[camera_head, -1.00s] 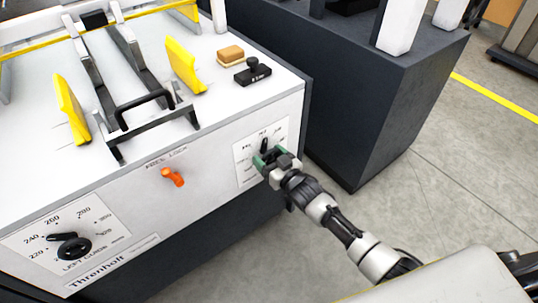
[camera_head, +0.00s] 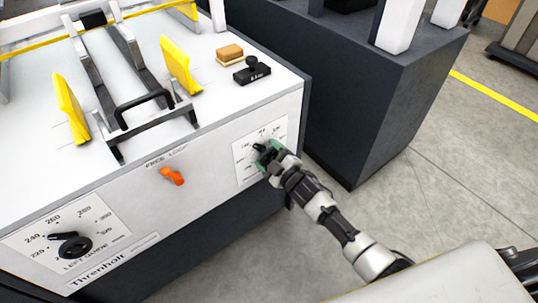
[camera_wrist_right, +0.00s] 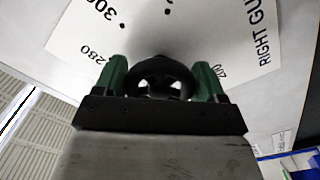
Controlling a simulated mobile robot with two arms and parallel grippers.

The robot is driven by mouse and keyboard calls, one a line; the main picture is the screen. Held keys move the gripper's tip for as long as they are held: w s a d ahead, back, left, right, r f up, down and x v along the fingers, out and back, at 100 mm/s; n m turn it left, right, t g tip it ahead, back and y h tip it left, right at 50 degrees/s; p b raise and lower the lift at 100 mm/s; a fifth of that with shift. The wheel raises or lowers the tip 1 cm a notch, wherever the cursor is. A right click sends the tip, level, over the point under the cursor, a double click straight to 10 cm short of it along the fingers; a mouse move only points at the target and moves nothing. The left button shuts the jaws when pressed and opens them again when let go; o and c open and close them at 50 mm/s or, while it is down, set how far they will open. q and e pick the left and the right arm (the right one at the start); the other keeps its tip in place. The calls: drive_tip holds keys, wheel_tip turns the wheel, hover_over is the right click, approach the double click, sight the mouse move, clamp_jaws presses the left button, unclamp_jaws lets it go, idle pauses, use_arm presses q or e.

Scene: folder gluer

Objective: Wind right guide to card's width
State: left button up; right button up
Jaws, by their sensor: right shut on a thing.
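The right guide dial (camera_head: 279,130) is a white plate on the machine's front face, at its right end. My right gripper (camera_head: 266,150) is at this dial, shut on its black knob (camera_head: 259,147), whose pointer tilts up and left. In the right wrist view the green fingers (camera_wrist_right: 165,82) stand on both sides of the dark round knob (camera_wrist_right: 160,70), by the printed "RIGHT GUIDE", "280" and "300". The yellow right guide (camera_head: 178,66) stands on the white top; the yellow left guide (camera_head: 70,108) stands further left. A card is not clearly visible. My left gripper is not in view.
An orange free lock lever (camera_head: 172,176) and the left guide dial's black knob (camera_head: 72,246) are on the same front. A sponge-like block (camera_head: 230,54) and a black stamp-like item (camera_head: 252,71) lie on top. A dark cabinet (camera_head: 350,110) stands to the right.

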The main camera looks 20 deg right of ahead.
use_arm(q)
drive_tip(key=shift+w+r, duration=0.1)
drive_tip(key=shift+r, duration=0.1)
use_arm(e)
drive_tip(key=shift+f+n, duration=0.1)
drive_tip(key=shift+n, duration=0.6)
drive_tip(key=o, duration=0.9)
drive_tip(key=shift+s, duration=0.1)
drive_tip(key=shift+s+d, duration=0.15)
drive_tip(key=shift+s, duration=0.1)
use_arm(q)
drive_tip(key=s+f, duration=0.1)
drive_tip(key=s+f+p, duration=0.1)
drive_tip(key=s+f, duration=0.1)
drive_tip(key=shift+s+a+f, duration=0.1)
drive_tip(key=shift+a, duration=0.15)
use_arm(e)
drive_tip(key=v, duration=1)
